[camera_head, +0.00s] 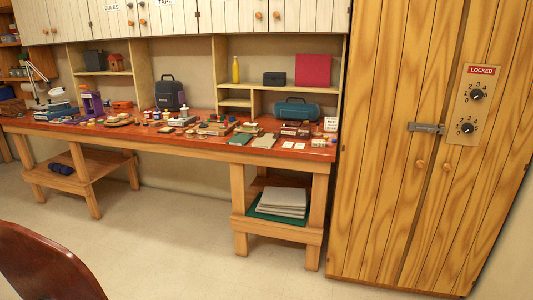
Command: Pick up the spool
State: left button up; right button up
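No spool can be made out for certain in the head view. Many small items lie on the long red-topped workbench (318,152), and they are too small to tell apart from here. A dark blue rounded object (60,168) lies on the low shelf under the bench's left part; I cannot tell what it is. Neither of my grippers shows.
A tall wooden cabinet (390,180) with a "LOCKED" dial panel (477,104) stands at the right. A brown curved chair back (40,268) fills the lower left corner. Grey stacked sheets (282,200) lie on the right lower shelf. The pale floor (185,245) is open in the middle.

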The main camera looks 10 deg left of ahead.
aim_at(190, 135)
jog(key=i+l+u, duration=0.4)
jog(key=i, duration=0.15)
jog(key=i+l+u, duration=0.8)
jog(key=i+j+z, duration=0.25)
jog(key=i+j, duration=0.35)
jog(key=i, duration=0.3)
jog(key=i+j+z, duration=0.3)
jog(key=i+j, duration=0.45)
jog(key=i, duration=0.05)
